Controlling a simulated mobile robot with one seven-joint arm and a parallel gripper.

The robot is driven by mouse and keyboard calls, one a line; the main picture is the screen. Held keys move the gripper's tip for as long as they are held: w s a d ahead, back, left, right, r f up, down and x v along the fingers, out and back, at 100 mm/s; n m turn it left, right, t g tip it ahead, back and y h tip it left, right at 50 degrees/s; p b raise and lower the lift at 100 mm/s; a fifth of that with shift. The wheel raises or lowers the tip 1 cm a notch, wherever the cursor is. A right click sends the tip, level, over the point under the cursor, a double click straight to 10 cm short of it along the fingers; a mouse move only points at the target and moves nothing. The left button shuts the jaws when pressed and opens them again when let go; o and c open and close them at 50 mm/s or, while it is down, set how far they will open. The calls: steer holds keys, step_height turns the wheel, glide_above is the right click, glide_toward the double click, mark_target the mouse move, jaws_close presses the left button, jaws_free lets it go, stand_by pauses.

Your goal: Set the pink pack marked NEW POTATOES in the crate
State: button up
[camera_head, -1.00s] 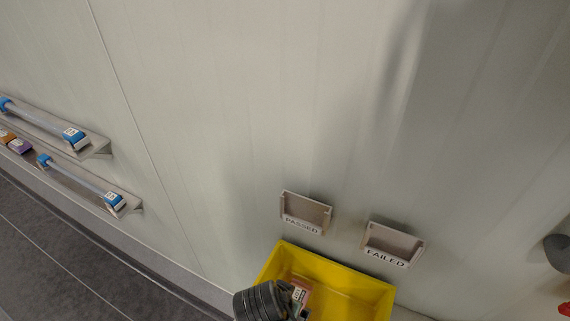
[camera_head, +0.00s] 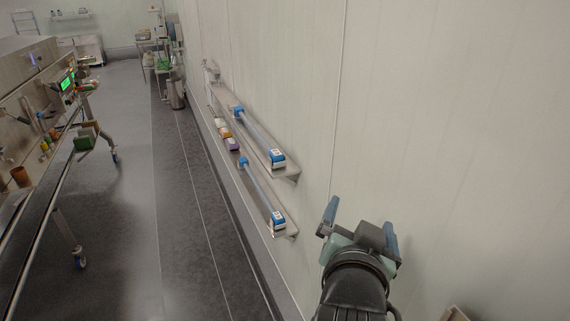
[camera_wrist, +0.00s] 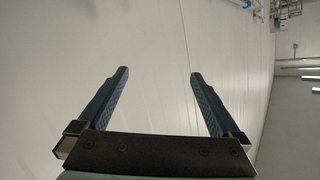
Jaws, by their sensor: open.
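My gripper (camera_head: 361,222) is raised in front of the pale wall, at the lower right of the head view. In the wrist view its two blue fingers (camera_wrist: 159,76) stand wide apart with nothing between them. Neither the pink NEW POTATOES pack nor the crate can be made out in the current views.
Two wall shelves with blue-ended tubes (camera_head: 258,133) (camera_head: 260,190) lie left of my gripper, with small coloured packs (camera_head: 231,143) between them. A conveyor (camera_head: 36,215) carrying a green box (camera_head: 84,141) runs along the left. The grey floor (camera_head: 130,225) between is clear.

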steer(key=s+a+r+n+t+y, duration=0.1)
steer(key=a+r+n+t, duration=0.15)
steer(key=r, duration=0.65)
steer(key=s+a+r+n+t, duration=0.1)
steer(key=a+r+t, duration=0.3)
steer(key=r, duration=0.5)
steer(key=s+a+r+n+t+y, duration=0.1)
steer(key=s+a+r+n+t, duration=0.1)
steer(key=s+r, duration=0.3)
steer(key=s+a+r+n+t+y, duration=0.1)
steer(key=s+a+r+t+y, duration=0.1)
steer(key=s+r, duration=0.4)
step_height(320, 180, up, 5)
steer(key=a+t, duration=0.1)
steer(key=t, duration=0.1)
steer(key=shift+a+n+t+y, duration=0.3)
steer(key=shift+a+n+t, duration=0.05)
steer(key=shift+a, duration=0.05)
steer(key=shift+c, duration=0.3)
